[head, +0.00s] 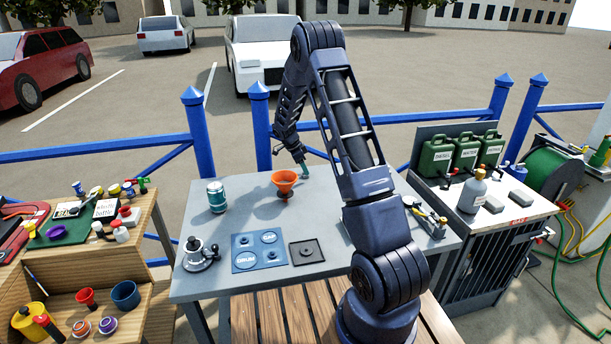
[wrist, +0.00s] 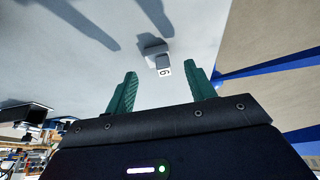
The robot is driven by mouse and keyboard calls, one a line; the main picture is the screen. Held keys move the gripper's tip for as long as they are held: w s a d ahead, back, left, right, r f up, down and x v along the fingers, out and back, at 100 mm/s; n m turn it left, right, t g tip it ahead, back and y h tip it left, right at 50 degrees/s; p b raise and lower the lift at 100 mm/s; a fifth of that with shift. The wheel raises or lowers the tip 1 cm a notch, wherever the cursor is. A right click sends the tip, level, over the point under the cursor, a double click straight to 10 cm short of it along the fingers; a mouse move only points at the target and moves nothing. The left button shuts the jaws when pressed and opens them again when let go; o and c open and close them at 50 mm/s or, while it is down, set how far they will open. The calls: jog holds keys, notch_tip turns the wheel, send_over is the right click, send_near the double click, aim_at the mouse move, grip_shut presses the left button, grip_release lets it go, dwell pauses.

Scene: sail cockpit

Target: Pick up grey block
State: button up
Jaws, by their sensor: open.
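In the wrist view a small grey block (wrist: 151,44) with a white numbered label lies on a pale grey surface. It shows ahead of the gap between my green fingertips and apart from both. My gripper (wrist: 160,80) is open, with nothing between its fingers. In the head view my gripper (head: 304,172) is low over the far side of the grey table (head: 220,285), just right of an orange funnel (head: 285,180). I cannot make out the labelled block in the head view; my arm covers part of the table there.
A teal canister (head: 216,196), a stove burner (head: 198,254), a blue mat (head: 258,251) and a dark square plate (head: 306,251) stand on the table. Another grey block (head: 518,199) and a grey bottle (head: 472,191) are on the right cabinet. Blue railings (head: 90,152) run behind.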

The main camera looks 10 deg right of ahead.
jog(key=x, duration=0.2)
jog(key=shift+d+f, duration=0.1)
jog(key=shift+f, duration=0.25)
jog(key=c, duration=1.1)
jog(key=shift+o, duration=0.2)
